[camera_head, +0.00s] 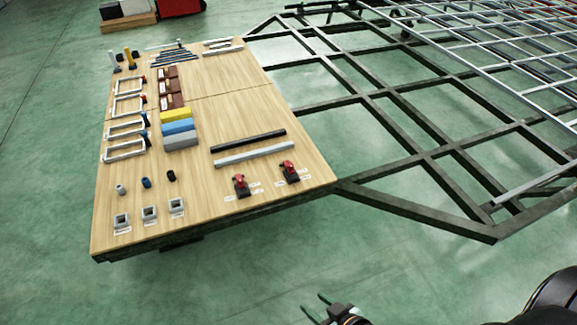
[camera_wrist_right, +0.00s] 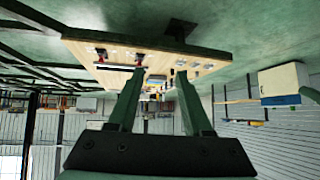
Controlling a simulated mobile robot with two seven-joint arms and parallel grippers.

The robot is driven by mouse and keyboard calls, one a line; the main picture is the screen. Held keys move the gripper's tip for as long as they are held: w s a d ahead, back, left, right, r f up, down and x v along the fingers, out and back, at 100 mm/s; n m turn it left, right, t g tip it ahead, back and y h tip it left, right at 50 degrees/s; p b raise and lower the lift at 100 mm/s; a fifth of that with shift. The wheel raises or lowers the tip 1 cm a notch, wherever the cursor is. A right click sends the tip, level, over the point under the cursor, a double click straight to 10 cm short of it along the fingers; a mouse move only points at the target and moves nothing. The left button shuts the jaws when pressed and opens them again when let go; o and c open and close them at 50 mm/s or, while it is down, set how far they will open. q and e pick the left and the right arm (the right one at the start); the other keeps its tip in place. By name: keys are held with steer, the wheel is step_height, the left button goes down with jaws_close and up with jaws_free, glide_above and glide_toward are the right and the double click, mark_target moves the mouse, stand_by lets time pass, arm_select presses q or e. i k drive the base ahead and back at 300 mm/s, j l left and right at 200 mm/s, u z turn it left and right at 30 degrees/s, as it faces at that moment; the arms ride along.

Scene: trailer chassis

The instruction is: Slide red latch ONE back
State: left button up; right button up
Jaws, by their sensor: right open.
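Two red latches stand on dark bases near the front right of the wooden board (camera_head: 215,105) in the head view. One is the left red latch (camera_head: 240,184) and the other is the right red latch (camera_head: 289,171). White labels lie by them, too small to read, so I cannot tell which is ONE. My right gripper (camera_head: 316,304) is open and empty, below and apart from the board's front edge. In the right wrist view its two green fingers (camera_wrist_right: 158,90) are spread, with the board upside down beyond them. My left gripper is not in view.
A black bar (camera_head: 248,141) and a grey bar (camera_head: 253,154) lie behind the latches. Square sockets (camera_head: 149,212) and small cylinders stand at the front left. Coloured blocks (camera_head: 178,128) and white-framed handles are further back. A dark trailer frame (camera_head: 400,110) extends right. Green floor before the board is clear.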

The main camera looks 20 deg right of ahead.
mark_target(290, 166)
steer(key=i+l+z, duration=0.1)
steer(key=i+l, duration=0.2)
steer(key=i, duration=0.15)
steer(key=i+l+z, duration=0.1)
steer(key=i+l, duration=0.2)
steer(key=i, duration=0.15)
steer(key=i+l+z, duration=0.1)
steer(key=i+l, duration=0.15)
steer(key=i, duration=0.25)
steer(key=i+l, duration=0.2)
steer(key=i, duration=0.25)
steer(key=z, duration=0.05)
